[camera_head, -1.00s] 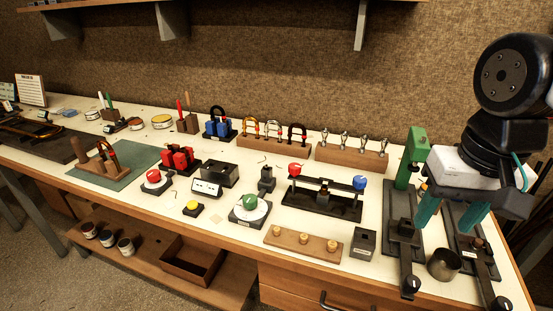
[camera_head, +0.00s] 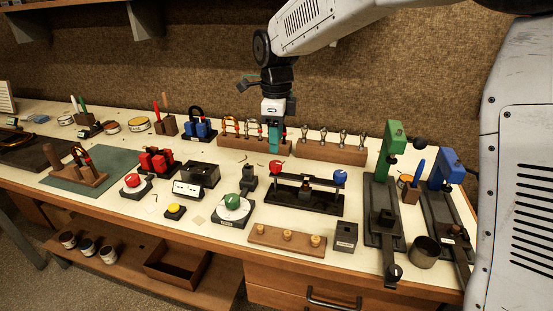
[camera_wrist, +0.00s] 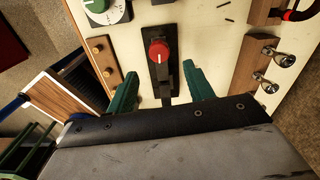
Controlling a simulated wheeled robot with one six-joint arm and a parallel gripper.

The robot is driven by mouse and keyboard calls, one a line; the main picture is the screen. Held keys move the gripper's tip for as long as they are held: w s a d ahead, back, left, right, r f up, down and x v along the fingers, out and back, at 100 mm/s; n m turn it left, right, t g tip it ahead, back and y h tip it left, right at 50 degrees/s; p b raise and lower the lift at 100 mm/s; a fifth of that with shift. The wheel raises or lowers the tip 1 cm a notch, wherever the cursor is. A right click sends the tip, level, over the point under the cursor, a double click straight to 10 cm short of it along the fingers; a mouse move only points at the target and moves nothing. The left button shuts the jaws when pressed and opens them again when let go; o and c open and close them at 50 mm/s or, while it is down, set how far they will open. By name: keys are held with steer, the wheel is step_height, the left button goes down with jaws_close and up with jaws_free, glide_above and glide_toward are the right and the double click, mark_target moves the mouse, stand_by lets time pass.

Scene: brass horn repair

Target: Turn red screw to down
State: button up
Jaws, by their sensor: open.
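The red screw (camera_head: 275,166) is a round red knob at the left end of a black fixture (camera_head: 310,203). A blue knob (camera_head: 340,177) sits at the fixture's right end. In the wrist view the red screw (camera_wrist: 159,53) shows from above with a small pale mark, the fixture running on toward the gripper. My gripper (camera_head: 275,150) points down just behind and above the red screw, its teal fingers overlapping the scene there. In the wrist view my gripper (camera_wrist: 160,72) is open and empty, one finger on each side of the fixture, apart from the knob.
A green knob (camera_head: 232,201) on a white dial stands front left. A wooden block with pegs (camera_head: 287,240) lies in front. Wooden racks with hooks (camera_head: 240,146) and metal pieces (camera_head: 330,150) stand behind. Green (camera_head: 384,160) and blue (camera_head: 446,172) presses stand at right.

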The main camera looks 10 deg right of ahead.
mark_target(277, 163)
step_height(277, 163, down, 7)
stand_by(0.3)
steer(key=c, duration=1)
